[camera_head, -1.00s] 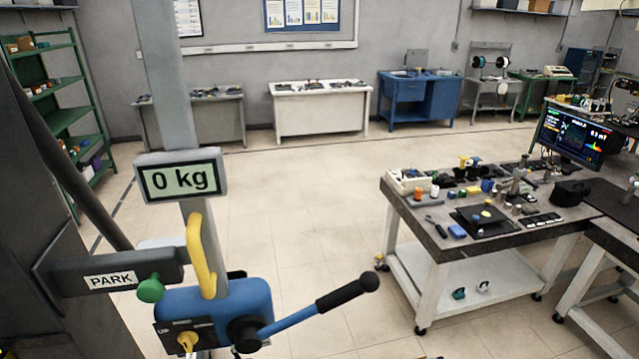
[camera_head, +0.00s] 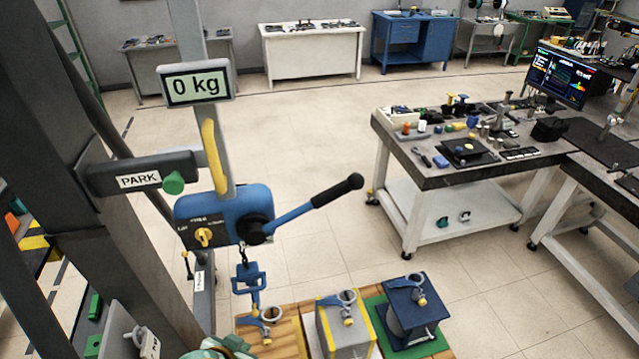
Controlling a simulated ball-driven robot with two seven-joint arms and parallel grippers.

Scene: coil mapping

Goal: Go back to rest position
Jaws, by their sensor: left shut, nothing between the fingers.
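My left gripper (camera_head: 226,346) shows only in part, as a green-grey shape at the bottom edge, left of centre. It is shut and holds nothing; its fingertips are hard to make out. It is below the blue lever hoist (camera_head: 212,212) and apart from it. My right gripper is not in view.
The hoist's lever (camera_head: 310,209) sticks out to the right, and its chain and blue hook (camera_head: 248,282) hang below. A PARK sign (camera_head: 139,180) and a 0 kg display (camera_head: 194,85) are close by. Lifting blocks (camera_head: 345,328) stand at the bottom. A workbench (camera_head: 440,180) stands right; the middle floor is clear.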

